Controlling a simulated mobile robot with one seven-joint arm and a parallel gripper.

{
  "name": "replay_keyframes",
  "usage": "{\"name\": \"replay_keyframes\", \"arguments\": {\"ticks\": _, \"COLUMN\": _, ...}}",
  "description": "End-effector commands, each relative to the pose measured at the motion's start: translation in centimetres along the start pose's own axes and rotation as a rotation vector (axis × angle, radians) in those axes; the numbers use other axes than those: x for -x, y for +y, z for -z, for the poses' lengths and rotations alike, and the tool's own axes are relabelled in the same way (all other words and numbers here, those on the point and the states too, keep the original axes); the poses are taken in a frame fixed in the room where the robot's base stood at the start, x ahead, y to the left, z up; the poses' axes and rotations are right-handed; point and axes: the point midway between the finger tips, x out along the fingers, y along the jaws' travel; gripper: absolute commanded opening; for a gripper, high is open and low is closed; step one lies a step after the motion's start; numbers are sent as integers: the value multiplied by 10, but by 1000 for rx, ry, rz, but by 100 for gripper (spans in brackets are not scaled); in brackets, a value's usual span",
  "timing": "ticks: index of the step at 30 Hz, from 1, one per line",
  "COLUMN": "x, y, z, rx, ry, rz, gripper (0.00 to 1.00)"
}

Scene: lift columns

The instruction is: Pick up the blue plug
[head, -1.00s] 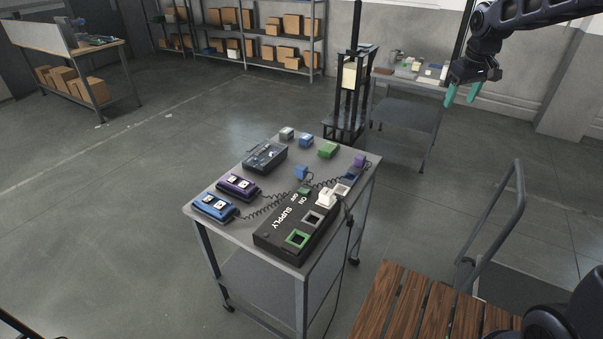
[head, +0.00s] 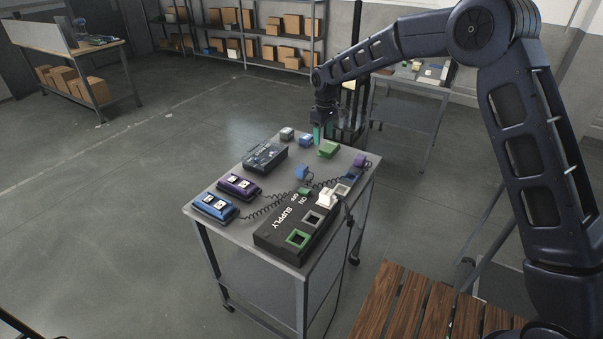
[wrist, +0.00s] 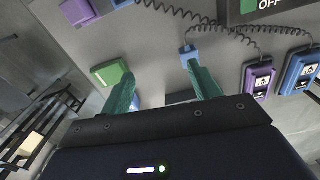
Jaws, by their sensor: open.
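The blue plug (head: 301,172) sits on the table top near the middle, with a dark coiled cord at it. It also shows in the wrist view (wrist: 187,53), near the tip of the right-hand finger; whether they touch cannot be told, but the head view shows them apart. My gripper (head: 318,133) is over the far part of the table, with its green fingers pointing down. In the wrist view my gripper (wrist: 158,74) has its fingers spread, with only bare table between the tips. A second blue block (head: 306,140) without a visible cord lies at the far edge.
A green block (head: 328,150), a grey block (head: 286,134) and a purple plug (head: 360,161) are on the table (head: 222,187). A black supply box (head: 270,238) fills the near right. Blue (head: 214,207) and purple (head: 239,187) switch boxes and a dark box (head: 265,157) stand left.

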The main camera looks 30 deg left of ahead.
Motion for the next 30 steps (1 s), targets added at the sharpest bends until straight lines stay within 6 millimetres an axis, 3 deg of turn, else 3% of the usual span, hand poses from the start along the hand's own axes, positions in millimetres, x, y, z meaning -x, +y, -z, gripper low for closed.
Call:
{"name": "replay_keyframes", "arguments": {"ticks": 3, "x": -32, "y": -28, "z": 30, "rx": 59, "ry": -13, "rz": 13, "gripper": 62}}
{"name": "replay_keyframes", "arguments": {"ticks": 9, "x": -58, "y": -52, "z": 53, "rx": 111, "ry": -22, "rz": 22, "gripper": 62}}
{"name": "replay_keyframes", "arguments": {"ticks": 16, "x": -74, "y": -56, "z": 56, "rx": 117, "ry": -25, "rz": 24, "gripper": 62}}
{"name": "replay_keyframes", "arguments": {"ticks": 24, "x": -110, "y": -56, "z": 55, "rx": 117, "ry": -24, "rz": 23, "gripper": 62}}
{"name": "replay_keyframes", "arguments": {"ticks": 30, "x": -122, "y": -57, "z": 54, "rx": 117, "ry": -24, "rz": 23, "gripper": 62}}
